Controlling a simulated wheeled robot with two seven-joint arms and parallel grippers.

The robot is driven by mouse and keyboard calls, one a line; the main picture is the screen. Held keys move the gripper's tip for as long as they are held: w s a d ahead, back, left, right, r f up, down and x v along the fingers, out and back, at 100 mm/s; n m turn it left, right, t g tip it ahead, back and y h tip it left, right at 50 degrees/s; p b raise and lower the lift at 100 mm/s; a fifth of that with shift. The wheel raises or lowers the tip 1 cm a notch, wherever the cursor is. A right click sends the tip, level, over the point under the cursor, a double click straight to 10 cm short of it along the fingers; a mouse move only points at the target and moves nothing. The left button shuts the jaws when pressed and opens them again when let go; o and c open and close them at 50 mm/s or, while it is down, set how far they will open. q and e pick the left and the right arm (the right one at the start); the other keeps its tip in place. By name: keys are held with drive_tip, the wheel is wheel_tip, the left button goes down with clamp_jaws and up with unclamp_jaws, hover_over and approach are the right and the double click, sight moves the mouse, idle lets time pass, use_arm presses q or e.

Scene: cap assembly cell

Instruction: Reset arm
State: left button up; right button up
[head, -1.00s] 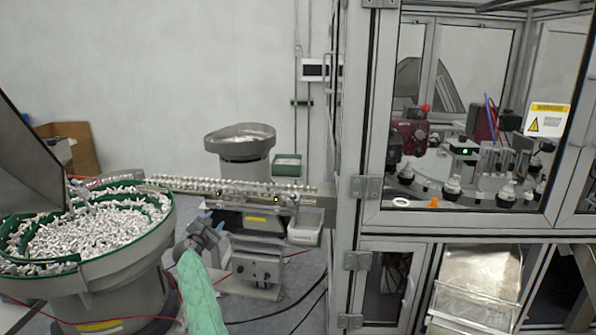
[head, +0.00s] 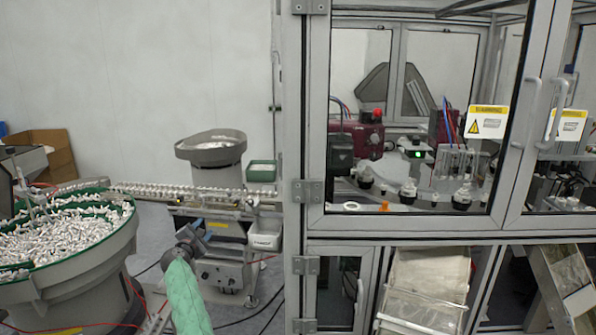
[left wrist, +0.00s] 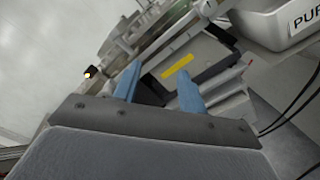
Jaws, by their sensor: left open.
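My left arm, in a green sleeve, comes up from the bottom of the head view. Its left gripper (head: 194,234) is in front of the feeder stand, left of the glass cabinet. In the left wrist view the two blue fingers of the left gripper (left wrist: 158,88) are apart with nothing between them. Beyond them is a dark block with a yellow label (left wrist: 178,66). My right gripper is not in view.
A large bowl feeder (head: 75,272) full of small white parts stands at left. A linear track (head: 165,188) runs to the glass cabinet (head: 318,215). A smaller bowl (head: 212,148) stands behind the track, and a white bin (head: 265,235) hangs at its end. Cables lie on the floor.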

use_arm(q)
drive_tip(key=d+m+g, duration=0.3)
drive_tip(key=d+m, duration=0.2)
drive_tip(key=m, duration=0.9)
drive_tip(key=s+d+f+m+g+y, duration=0.1)
drive_tip(key=s+d+f+m+g, duration=0.15)
drive_tip(key=s+f, duration=0.85)
drive_tip(key=s+d+f+m+g, duration=0.3)
drive_tip(key=s+f, duration=0.4)
drive_tip(key=f, duration=0.7)
drive_tip(key=s+d+f+m+g+y, duration=0.1)
drive_tip(key=s+d+f+m+g, duration=0.2)
drive_tip(key=s+f, duration=0.8)
drive_tip(key=s+f+m+g, duration=0.1)
drive_tip(key=s+f, duration=0.8)
drive_tip(key=s, duration=0.6)
drive_tip(key=s+d+f+m+g, duration=0.1)
drive_tip(key=s+f+g, duration=0.1)
drive_tip(key=s+f, duration=0.7)
drive_tip(key=s+d+f+m+g, duration=0.1)
drive_tip(key=s+f, duration=0.8)
drive_tip(key=s, duration=1.2)
drive_tip(key=shift+d+f+g, duration=0.2)
drive_tip(key=shift+d+g, duration=0.05)
drive_tip(key=shift+g, duration=0.2)
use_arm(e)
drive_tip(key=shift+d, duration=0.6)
